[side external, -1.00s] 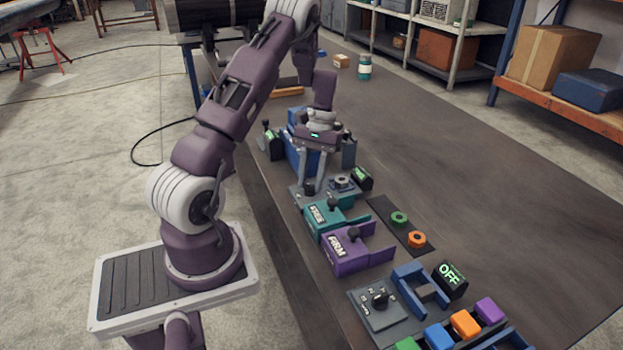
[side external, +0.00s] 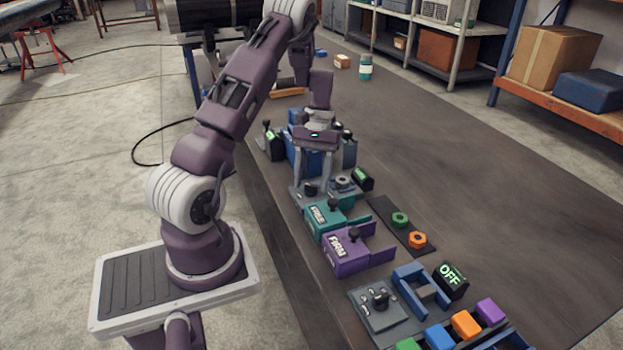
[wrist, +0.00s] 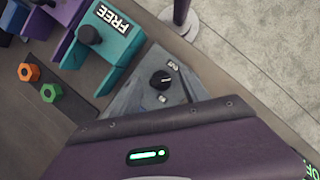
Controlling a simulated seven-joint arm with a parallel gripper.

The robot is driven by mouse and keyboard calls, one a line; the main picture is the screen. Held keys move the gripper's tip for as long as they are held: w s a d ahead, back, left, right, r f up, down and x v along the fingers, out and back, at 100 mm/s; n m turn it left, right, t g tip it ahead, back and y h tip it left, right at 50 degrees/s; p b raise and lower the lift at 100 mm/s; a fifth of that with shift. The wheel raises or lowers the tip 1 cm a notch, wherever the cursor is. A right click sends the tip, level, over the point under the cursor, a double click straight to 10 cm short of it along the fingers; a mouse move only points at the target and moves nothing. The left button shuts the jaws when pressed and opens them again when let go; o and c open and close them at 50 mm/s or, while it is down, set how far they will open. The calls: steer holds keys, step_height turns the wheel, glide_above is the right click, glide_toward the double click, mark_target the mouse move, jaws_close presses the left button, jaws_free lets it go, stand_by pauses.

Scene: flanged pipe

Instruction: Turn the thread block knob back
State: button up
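I cannot tell if a finger touches the knob. The fingertips are hidden behind my gripper body in the wrist view.
A teal block marked FREE (side external: 333,217) and a purple block marked FIRM (side external: 352,250) stand nearer the camera. A black display (side external: 362,179) is right of the thread block, blue fixtures (side external: 300,155) behind. The right side of the table is clear.

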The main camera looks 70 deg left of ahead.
steer(key=v, duration=0.7)
